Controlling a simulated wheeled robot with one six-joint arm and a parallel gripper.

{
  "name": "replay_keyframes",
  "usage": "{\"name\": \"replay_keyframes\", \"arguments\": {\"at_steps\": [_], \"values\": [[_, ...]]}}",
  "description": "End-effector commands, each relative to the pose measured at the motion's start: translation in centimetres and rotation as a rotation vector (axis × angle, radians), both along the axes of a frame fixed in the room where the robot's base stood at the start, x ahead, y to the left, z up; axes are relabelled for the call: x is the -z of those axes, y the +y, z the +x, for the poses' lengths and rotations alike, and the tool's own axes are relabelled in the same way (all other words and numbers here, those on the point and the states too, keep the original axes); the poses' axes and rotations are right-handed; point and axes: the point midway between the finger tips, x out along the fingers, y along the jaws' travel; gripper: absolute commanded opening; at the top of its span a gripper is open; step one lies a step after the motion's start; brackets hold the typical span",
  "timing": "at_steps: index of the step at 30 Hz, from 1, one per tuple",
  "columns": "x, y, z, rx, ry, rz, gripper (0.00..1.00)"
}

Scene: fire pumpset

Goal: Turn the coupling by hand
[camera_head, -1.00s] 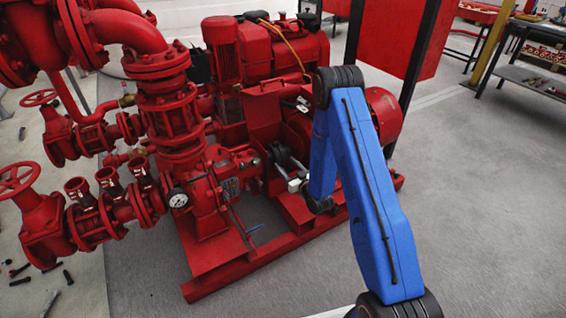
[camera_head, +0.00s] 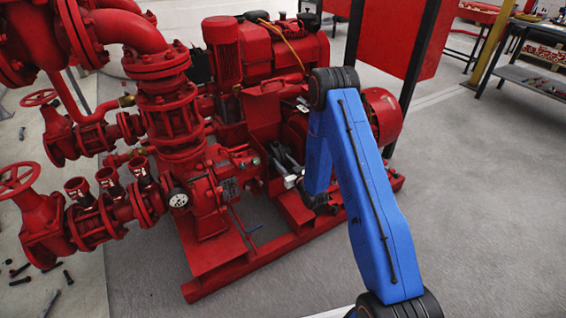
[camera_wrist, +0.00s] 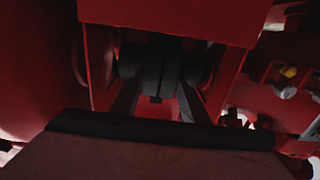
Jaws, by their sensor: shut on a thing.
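The coupling (camera_wrist: 157,66) is a dark, round, grooved part on the shaft, set in a shadowed gap between red housings in the wrist view. My gripper (camera_wrist: 157,92) reaches into this gap with its two dark fingers, one on each side of the coupling, and is shut on it. In the camera_head view my gripper (camera_head: 291,181) is small and partly hidden by my blue arm. The grey shaft and coupling area (camera_head: 283,158) shows just beyond it, between the pump and the red motor (camera_head: 383,115). The exact finger contact is too dark to make out.
A red upright panel (camera_head: 264,112) stands close behind the coupling, and a red plate (camera_wrist: 175,15) crosses the top of the wrist view. Red pipes and valves (camera_head: 160,100) fill the left. The red base frame (camera_head: 250,262) runs below.

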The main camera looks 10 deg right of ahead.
Motion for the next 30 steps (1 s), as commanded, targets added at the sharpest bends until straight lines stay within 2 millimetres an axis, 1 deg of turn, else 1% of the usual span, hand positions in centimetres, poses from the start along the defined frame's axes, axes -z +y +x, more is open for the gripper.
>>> {"name": "replay_keyframes", "arguments": {"at_steps": [3, 10, 21, 22, 24, 30], "values": [[0.48, 0.04, 0.03, -0.001, -0.033, 0.011, 0.18], [0.88, 0.01, -0.03, -0.001, -0.107, 0.035, 0.18], [0.92, -0.01, -0.09, 0.0, -0.121, 0.039, 0.18], [0.92, -0.01, -0.09, 0.0, -0.121, 0.039, 0.45], [0.92, -0.02, -0.09, 0.0, -0.121, 0.039, 0.59], [0.91, -0.01, -0.09, 0.0, -0.121, 0.039, 0.59]]}}
